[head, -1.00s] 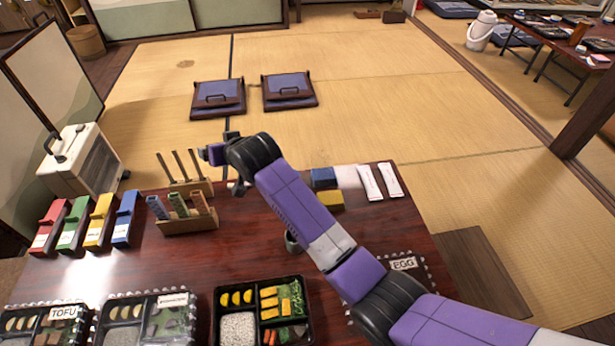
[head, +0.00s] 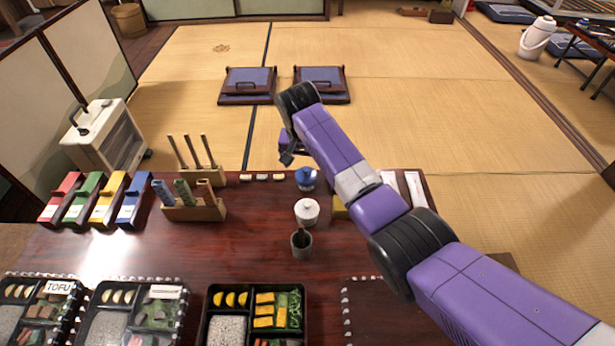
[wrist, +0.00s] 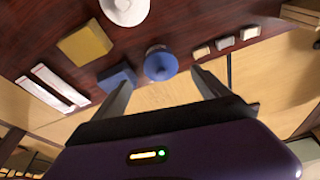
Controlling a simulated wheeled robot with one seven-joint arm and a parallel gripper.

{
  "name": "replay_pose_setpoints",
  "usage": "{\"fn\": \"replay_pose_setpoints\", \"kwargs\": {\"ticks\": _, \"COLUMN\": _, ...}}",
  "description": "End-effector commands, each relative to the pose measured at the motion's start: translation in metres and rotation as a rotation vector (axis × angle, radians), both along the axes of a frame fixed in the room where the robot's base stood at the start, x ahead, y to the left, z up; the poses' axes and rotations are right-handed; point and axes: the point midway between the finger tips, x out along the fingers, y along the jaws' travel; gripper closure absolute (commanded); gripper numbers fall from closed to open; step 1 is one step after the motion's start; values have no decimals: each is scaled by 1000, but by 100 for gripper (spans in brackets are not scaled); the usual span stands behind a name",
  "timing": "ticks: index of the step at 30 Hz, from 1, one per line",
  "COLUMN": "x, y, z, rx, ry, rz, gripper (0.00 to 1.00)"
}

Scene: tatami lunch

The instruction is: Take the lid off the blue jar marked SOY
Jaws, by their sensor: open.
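The blue jar (head: 306,181) stands near the far edge of the table, its marking not readable. In the wrist view its round blue lid with a small knob (wrist: 159,62) shows from above, and the lid sits on the jar. My gripper (head: 289,153) is beyond the far table edge in the head view, up and left of the jar. In the wrist view my gripper (wrist: 165,90) is open and empty, its two fingers on either side of the jar's picture position but apart from it.
A white lidded jar (head: 306,211) and a dark cup (head: 301,244) stand nearer. A blue block (wrist: 117,77) and a yellow block (wrist: 85,45) are beside the blue jar; small pale blocks (wrist: 224,43) lie on its other side. A wooden holder (head: 195,208) with rolls stands left.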

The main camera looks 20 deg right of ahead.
Motion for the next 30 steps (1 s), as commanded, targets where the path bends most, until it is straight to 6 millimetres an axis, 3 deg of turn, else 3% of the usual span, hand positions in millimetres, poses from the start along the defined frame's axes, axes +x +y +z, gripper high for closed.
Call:
{"fn": "replay_pose_setpoints", "kwargs": {"ticks": 12, "x": 14, "y": -7, "z": -45, "rx": -1, "ry": -2, "rz": 1, "gripper": 15}}
{"fn": "replay_pose_setpoints", "kwargs": {"ticks": 23, "x": 16, "y": -8, "z": -50, "rx": -2, "ry": -4, "rz": 2, "gripper": 15}}
{"fn": "replay_pose_setpoints", "kwargs": {"ticks": 30, "x": 16, "y": -8, "z": -50, "rx": 0, "ry": -3, "rz": 2, "gripper": 58}}
